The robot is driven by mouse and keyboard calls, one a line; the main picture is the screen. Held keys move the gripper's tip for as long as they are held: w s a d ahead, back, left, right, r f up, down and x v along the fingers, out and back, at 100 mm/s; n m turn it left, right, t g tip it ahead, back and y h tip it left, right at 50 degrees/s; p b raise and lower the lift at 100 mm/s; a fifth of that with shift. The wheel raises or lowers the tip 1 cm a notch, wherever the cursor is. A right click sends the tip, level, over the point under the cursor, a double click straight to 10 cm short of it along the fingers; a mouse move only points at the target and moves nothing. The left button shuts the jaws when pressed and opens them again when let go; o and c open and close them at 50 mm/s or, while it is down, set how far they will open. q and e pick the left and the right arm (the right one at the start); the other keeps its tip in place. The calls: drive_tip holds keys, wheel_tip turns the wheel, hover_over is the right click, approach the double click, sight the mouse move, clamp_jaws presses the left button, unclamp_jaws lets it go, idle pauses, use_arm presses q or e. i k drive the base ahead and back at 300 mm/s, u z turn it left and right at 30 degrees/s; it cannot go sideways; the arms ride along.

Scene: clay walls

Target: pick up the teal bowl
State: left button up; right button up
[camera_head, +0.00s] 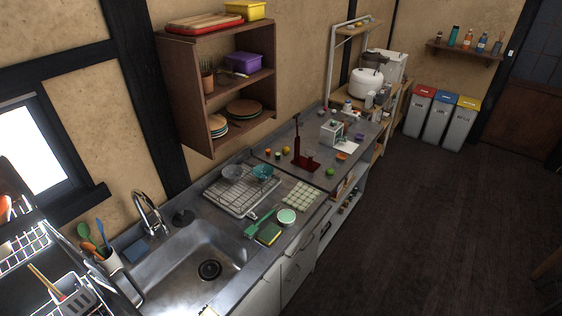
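A teal bowl (262,172) sits on the wire drying rack (240,204) on the counter, right of the sink. A grey, glassy-looking bowl (232,173) stands just left of it on the same rack. Nearer the counter's front edge is a small round container with a pale mint top (286,216), apart from the rack. Neither of my grippers shows in the head view.
The metal sink (185,270) and curved faucet (148,212) lie left of the rack. A green brush (262,222) and sponge (269,234) lie in front. A wooden wall shelf (188,95) hangs above the counter. The dark floor (430,220) is open at right.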

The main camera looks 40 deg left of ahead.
sight(262, 172)
drive_tip(key=i, duration=1.35)
drive_tip(key=u, duration=2.85)
